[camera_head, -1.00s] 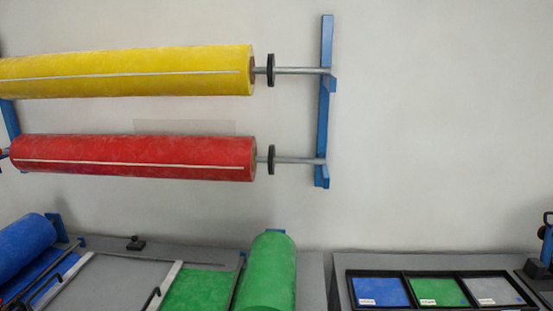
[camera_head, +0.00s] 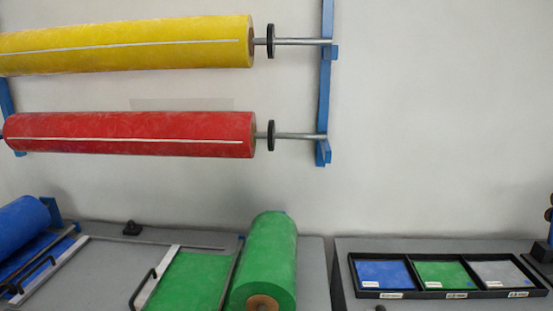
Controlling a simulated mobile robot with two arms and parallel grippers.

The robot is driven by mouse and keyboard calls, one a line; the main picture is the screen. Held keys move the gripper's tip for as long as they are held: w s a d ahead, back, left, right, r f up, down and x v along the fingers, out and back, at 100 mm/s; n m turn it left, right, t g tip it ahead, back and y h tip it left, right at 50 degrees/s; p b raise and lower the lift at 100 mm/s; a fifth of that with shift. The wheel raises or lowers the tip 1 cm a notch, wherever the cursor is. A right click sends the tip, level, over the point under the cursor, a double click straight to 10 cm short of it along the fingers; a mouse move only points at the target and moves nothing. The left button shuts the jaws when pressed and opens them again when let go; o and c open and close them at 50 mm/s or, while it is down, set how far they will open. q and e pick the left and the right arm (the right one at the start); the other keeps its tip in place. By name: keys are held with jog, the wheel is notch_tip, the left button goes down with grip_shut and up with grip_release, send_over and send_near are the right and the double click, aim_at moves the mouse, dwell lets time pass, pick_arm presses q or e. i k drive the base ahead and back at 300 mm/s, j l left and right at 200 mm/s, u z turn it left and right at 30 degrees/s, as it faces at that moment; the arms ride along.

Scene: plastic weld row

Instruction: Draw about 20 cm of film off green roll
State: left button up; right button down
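The green roll (camera_head: 268,258) lies on the grey bench at the bottom centre, with its brown core end facing me. A flat sheet of green film (camera_head: 190,279) lies to its left, between a dark bar beside the roll and a pale metal strip (camera_head: 158,280) with a black handle. Neither of my grippers shows in the head view.
A blue roll (camera_head: 20,225) with blue film lies at the far left. A red roll (camera_head: 130,127) and a yellow roll (camera_head: 120,50) hang on a blue wall rack. A black tray (camera_head: 438,294) with blue, green and grey compartments stands on the right bench. A gap separates the benches.

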aim_at(147, 291)
jog(key=j+u, duration=0.15)
jog(key=u, duration=0.3)
jog(key=j+u, duration=0.2)
jog(key=u, duration=0.2)
